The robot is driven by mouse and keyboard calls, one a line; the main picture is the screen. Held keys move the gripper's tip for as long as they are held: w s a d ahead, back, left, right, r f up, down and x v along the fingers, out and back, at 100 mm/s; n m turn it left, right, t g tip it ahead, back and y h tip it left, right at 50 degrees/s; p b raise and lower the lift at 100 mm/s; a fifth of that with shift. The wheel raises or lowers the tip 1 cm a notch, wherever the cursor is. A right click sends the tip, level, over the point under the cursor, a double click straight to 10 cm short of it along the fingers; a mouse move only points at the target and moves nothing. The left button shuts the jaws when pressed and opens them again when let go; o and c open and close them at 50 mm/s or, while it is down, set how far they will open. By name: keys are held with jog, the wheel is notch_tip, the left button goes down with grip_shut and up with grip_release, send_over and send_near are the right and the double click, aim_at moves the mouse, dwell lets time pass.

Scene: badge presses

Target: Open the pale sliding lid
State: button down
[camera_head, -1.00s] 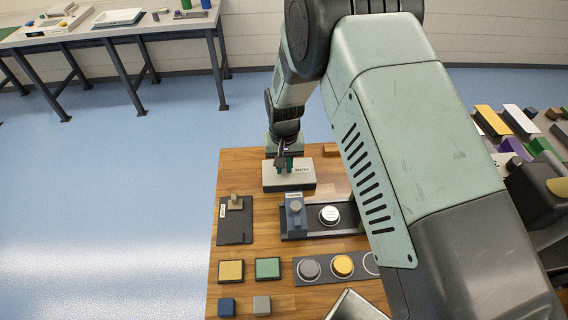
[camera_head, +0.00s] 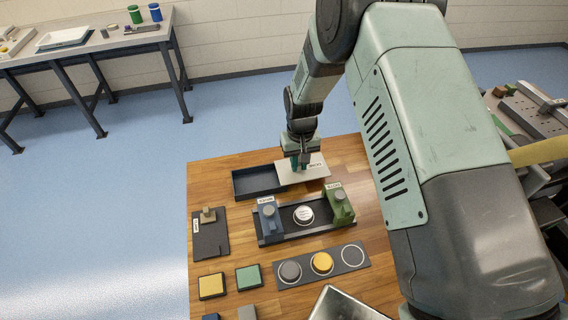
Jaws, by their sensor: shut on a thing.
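The lid still covers the box's right end.
In front stands a dark rail with a blue press (camera_head: 269,222), a white badge (camera_head: 303,214) and a green press (camera_head: 339,208). A dark strip (camera_head: 345,256) with grey and yellow discs is nearer. A clipboard-like plate (camera_head: 209,240) lies left. Table left of the box is clear.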

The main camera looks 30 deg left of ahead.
jog(key=shift+a, duration=0.1)
jog(key=c, duration=1.1)
grip_release()
notch_tip(320, 180, up, 11)
jog(key=shift+f, duration=0.1)
